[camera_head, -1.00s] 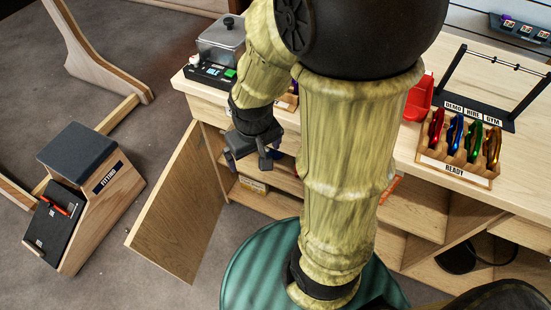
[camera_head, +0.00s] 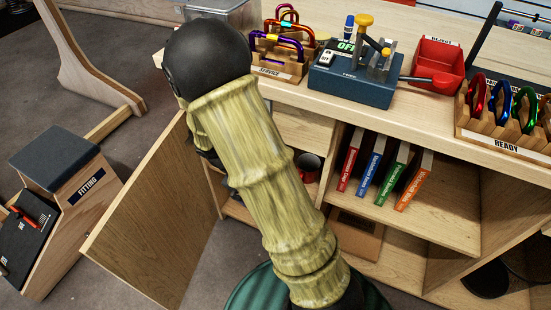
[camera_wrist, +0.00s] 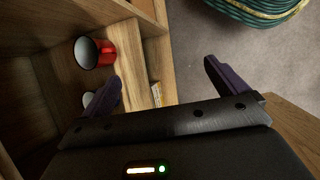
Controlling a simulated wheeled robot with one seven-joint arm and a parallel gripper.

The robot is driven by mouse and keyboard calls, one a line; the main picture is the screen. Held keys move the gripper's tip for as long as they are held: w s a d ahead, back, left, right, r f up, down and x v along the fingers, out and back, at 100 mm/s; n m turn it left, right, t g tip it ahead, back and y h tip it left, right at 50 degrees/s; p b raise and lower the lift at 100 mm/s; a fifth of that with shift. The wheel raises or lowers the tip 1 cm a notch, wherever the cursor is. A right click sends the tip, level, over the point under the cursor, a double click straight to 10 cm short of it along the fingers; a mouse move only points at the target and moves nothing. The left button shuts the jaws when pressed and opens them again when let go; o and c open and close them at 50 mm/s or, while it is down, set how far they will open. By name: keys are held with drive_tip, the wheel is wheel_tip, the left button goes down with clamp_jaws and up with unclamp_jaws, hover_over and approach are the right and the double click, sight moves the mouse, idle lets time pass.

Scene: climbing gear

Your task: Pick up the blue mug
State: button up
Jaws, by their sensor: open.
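No mug that I can make out as blue shows in either view. In the head view my arm hides most of the gripper, and the red mug (camera_head: 311,164) shows on a shelf behind the arm.
The open cupboard door (camera_head: 150,220) stands left of my arm. Several books (camera_head: 383,172) stand on the shelf to the right. The counter (camera_head: 300,98) above holds a carabiner rack, a blue device (camera_head: 352,82) and a red bin (camera_head: 437,62).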

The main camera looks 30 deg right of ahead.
drive_tip(key=w+a+f+n+t+h+b, duration=0.1)
drive_tip(key=w+f+n+t+h, duration=0.7)
drive_tip(key=w+f+n+h, duration=0.3)
drive_tip(key=w+f+n, duration=0.1)
drive_tip(key=w+n, duration=0.2)
drive_tip(key=w, duration=0.1)
drive_tip(key=shift+w+a+h, duration=0.25)
drive_tip(key=shift+a+h, duration=0.05)
drive_tip(key=shift+h, duration=0.1)
drive_tip(key=b+x, duration=0.3)
drive_tip(key=x, duration=0.8)
drive_tip(key=shift+w+d+f, duration=0.1)
drive_tip(key=shift+d+f, duration=0.05)
drive_tip(key=shift+d, duration=0.05)
drive_tip(key=shift+w+d, duration=0.15)
drive_tip(key=shift+d, duration=0.25)
